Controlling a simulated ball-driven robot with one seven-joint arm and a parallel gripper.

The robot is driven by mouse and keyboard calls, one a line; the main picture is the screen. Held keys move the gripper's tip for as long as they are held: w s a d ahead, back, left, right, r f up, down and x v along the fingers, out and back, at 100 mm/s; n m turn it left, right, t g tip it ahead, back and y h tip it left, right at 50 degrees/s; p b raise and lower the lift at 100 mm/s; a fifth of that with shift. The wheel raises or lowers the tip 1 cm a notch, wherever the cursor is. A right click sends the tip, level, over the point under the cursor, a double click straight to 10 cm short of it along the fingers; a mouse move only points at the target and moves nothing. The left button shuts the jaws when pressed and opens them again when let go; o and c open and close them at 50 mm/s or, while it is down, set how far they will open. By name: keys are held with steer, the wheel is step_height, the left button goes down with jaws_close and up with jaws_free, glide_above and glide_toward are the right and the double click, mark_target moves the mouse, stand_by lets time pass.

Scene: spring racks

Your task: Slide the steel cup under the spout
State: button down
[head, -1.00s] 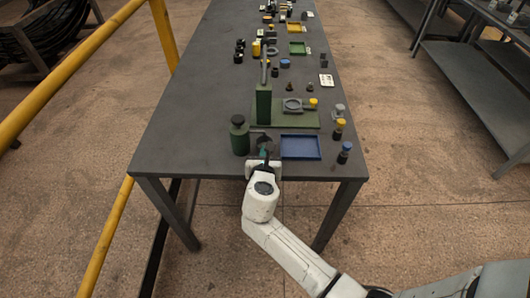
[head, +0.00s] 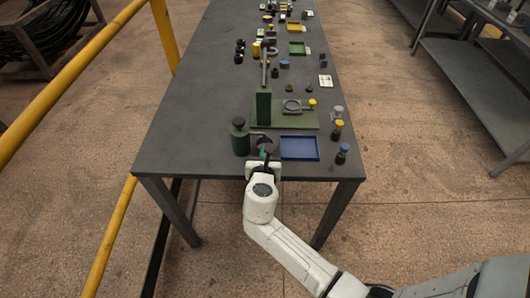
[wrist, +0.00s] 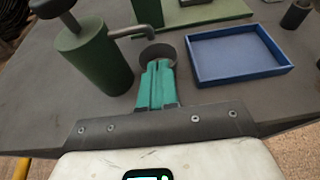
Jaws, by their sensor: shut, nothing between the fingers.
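The steel cup (wrist: 158,51) is a short, dark, round cup standing upright on the table, just beyond my fingertips in the wrist view. In the head view the cup (head: 265,142) is small and partly hidden by my gripper. The green pump bottle (wrist: 92,55) stands to its left with a black top. Its bent grey spout (wrist: 132,32) reaches right, and its tip appears over or beside the cup's far rim. My gripper (wrist: 158,68) has teal fingers, closed together and empty. They point at the cup's near side; I cannot tell whether they touch it.
A blue tray (wrist: 191,61) lies close to the right of the cup. A green stand (head: 263,107) with a flat base is behind. Small yellow-topped and blue-topped jars (head: 342,153) stand by the right edge. The table's front edge is near my gripper.

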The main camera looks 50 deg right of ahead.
steer(key=s+a+b, duration=0.1)
steer(key=s+a, duration=0.6)
steer(key=a, duration=0.2)
steer(key=shift+a, duration=0.35)
steer(key=shift+s+r, duration=0.1)
